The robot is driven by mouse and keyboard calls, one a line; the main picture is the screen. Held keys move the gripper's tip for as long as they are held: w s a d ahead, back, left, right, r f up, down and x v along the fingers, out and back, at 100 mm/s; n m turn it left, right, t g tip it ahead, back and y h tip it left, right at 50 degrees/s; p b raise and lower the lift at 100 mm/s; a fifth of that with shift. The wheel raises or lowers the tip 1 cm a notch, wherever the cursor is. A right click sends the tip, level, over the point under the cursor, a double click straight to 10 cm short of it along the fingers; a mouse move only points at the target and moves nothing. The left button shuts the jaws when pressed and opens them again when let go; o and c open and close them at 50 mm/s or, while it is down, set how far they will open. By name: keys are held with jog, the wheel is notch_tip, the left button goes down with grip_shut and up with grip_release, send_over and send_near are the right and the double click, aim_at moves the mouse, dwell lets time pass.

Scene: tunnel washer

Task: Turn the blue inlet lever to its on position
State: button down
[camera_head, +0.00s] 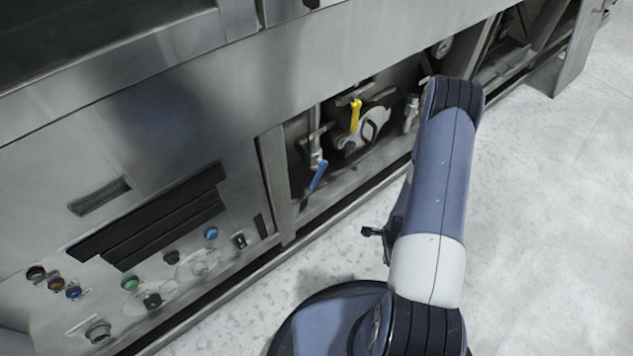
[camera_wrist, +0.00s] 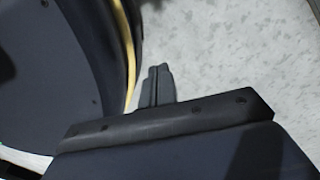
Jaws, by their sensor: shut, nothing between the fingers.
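The blue inlet lever (camera_head: 319,175) hangs at a slant in the open bay low on the steel machine, its blue handle pointing down and slightly left. It joins a metal valve and pipe above it. My gripper (camera_head: 368,231) shows small and dark, poking out left of my arm, over the floor in front of the bay. It is below and right of the lever, apart from it. In the wrist view my gripper's fingers (camera_wrist: 158,84) are together with nothing between them; the lever does not show there.
A yellow lever (camera_head: 355,115) stands up to the right of the blue one, near a grey valve body (camera_head: 362,132). A panel with several buttons (camera_head: 130,284) is at left. A steel post (camera_head: 276,180) bounds the bay. Speckled floor (camera_head: 540,230) is clear at right.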

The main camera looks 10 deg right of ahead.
jog(key=s+a+r+m+g+y, duration=0.2)
jog(key=s+a+m+g+y, duration=0.1)
jog(key=s+a+m+y, duration=0.4)
jog(key=w+a+r+m+t+y, duration=0.1)
jog(key=w+a+m+y, duration=0.1)
jog(key=a+m, duration=0.3)
jog(key=w+a+r+m+t+y, duration=0.1)
jog(key=w+a+r+m+y, duration=0.1)
jog(key=a+m, duration=0.25)
jog(key=m+t+y+b, duration=0.2)
jog(key=m+t+y, duration=0.1)
jog(key=m+t, duration=1.2)
send_near(318, 176)
jog(key=s+a, duration=0.4)
jog(key=f+b+x, duration=0.1)
jog(key=b+x, duration=0.1)
jog(key=x, duration=0.7)
jog(key=shift+w+d+f+y+b, duration=0.15)
jog(key=shift+w+d+f+b, duration=0.25)
jog(key=shift+d, duration=0.2)
jog(key=shift+w+d+f+y+b, duration=0.15)
jog(key=shift+w+d+f+b, duration=0.1)
jog(key=shift+w+d, duration=0.35)
